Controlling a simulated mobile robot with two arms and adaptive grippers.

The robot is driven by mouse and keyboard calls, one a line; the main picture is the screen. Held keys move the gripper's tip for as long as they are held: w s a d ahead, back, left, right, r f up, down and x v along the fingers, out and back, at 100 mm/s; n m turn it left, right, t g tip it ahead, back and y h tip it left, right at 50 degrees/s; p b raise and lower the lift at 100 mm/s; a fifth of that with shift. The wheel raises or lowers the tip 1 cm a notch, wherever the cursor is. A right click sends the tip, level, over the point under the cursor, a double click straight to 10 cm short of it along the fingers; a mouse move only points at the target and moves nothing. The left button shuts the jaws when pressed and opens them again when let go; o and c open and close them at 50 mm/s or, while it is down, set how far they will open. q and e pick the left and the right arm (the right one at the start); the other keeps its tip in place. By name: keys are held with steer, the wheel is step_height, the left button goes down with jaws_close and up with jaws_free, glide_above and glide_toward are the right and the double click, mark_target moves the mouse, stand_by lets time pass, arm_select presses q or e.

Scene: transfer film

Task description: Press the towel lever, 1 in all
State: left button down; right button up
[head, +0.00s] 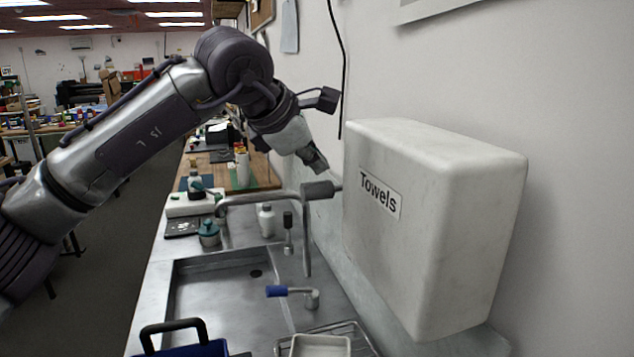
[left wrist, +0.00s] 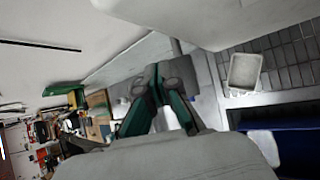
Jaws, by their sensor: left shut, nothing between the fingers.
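The towel dispenser (head: 455,235) is a large white rounded box labelled "Towels", fixed to the wall at the right. Its lever (head: 319,190) is a dark grey block on a short rod at the dispenser's left side. My left gripper (head: 316,164) is shut and empty, pointing down just above the lever. The gap is small, and I cannot tell whether they touch. In the left wrist view the fingers (left wrist: 162,90) are close together in front of the dispenser's pale underside (left wrist: 225,20). My right gripper is not in view.
Below is a steel sink (head: 225,295) with a curved faucet and a blue-handled tap (head: 278,291). A white bottle (head: 266,220) and a teal-topped jar (head: 209,233) stand behind it. A white tray (head: 320,346) on a wire rack lies under the dispenser.

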mark_target(310, 190)
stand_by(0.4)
arm_select(q)
steer(key=shift+f, duration=0.1)
stand_by(0.3)
steer(key=shift+f+b, duration=0.35)
steer(key=shift+b, duration=0.1)
stand_by(0.3)
steer(key=shift+f+b, duration=0.75)
steer(key=shift+f, duration=0.25)
stand_by(0.5)
steer(key=shift+f+b, duration=1.45)
steer(key=shift+f, duration=0.3)
stand_by(1.3)
steer(key=shift+r, duration=0.15)
stand_by(0.4)
steer(key=shift+r+p, duration=2.35)
steer(key=shift+r, duration=0.75)
